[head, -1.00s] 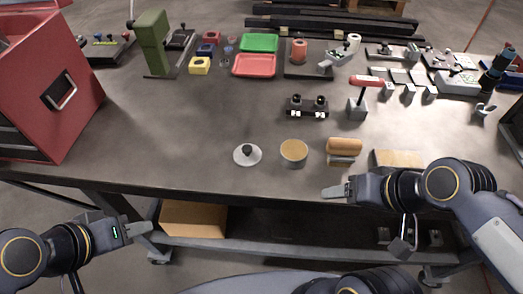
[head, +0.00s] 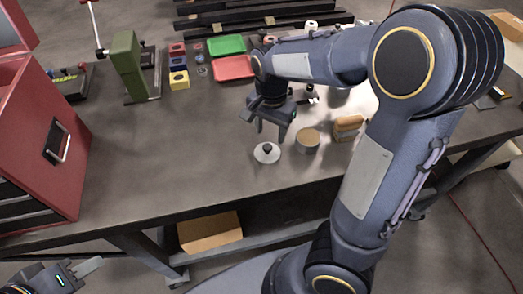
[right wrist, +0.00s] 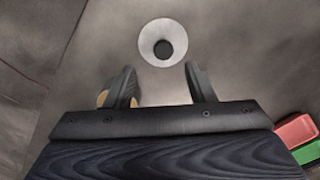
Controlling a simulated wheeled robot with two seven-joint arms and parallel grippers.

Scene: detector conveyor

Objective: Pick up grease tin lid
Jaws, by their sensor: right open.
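The grease tin lid (head: 267,153) is a pale round disc with a dark knob, lying flat on the grey workbench. It also shows in the right wrist view (right wrist: 163,43), ahead of the fingertips and roughly centred between them. The round tin (head: 307,141) with a tan top stands just right of the lid. My right gripper (head: 268,133) hangs above the bench just behind the lid, open and empty; its two fingers show in the right wrist view (right wrist: 158,78). My left gripper (head: 88,267) is at the lower left, off the bench's front edge; its jaw gap is unclear.
A tan and brown brush-like block (head: 348,127) stands right of the tin. A red cabinet (head: 45,140) fills the left end. Red (head: 234,68) and green (head: 226,45) trays lie at the back. The bench left of the lid is clear.

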